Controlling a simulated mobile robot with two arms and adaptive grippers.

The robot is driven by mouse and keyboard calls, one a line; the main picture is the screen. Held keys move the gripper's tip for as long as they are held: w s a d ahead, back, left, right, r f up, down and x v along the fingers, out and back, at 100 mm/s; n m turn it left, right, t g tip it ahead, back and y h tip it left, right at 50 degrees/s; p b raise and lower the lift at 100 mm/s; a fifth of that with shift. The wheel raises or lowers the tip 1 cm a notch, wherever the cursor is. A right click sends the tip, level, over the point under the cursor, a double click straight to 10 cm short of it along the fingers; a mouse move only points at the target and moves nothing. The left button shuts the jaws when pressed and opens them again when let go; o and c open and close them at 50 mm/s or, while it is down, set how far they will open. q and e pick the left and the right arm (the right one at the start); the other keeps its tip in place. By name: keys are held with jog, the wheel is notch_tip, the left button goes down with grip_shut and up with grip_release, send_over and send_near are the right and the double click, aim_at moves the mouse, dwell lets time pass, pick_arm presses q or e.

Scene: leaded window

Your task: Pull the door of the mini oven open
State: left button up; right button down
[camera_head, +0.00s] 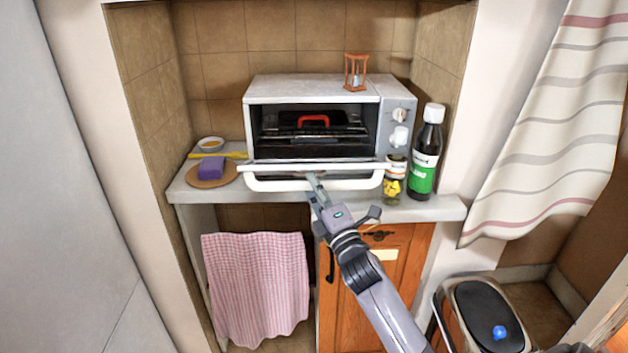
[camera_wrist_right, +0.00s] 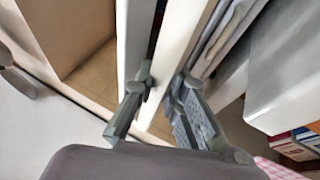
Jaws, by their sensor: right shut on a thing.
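The mini oven (camera_head: 315,88) is a white box on the counter, with knobs on its right. Its door (camera_head: 290,168) is swung down and far open, near level, so the dark inside with a rack and a red item (camera_head: 314,121) shows. The white door handle (camera_head: 268,186) runs along the door's front edge. My right gripper (camera_head: 316,184) reaches up from below and is shut on the handle near its middle. The right wrist view shows its two fingers (camera_wrist_right: 163,88) on either side of a white bar (camera_wrist_right: 172,55). My left gripper is not in view.
A plate with a purple sponge (camera_head: 211,168) lies left. An hourglass (camera_head: 356,72) stands on the oven. A pink towel (camera_head: 258,285) hangs below the counter.

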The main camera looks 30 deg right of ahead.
jog(key=shift+f+b, duration=0.3)
jog(key=shift+f, duration=0.45)
jog(key=c, duration=1.6)
grip_release()
jog(key=v, duration=1.2)
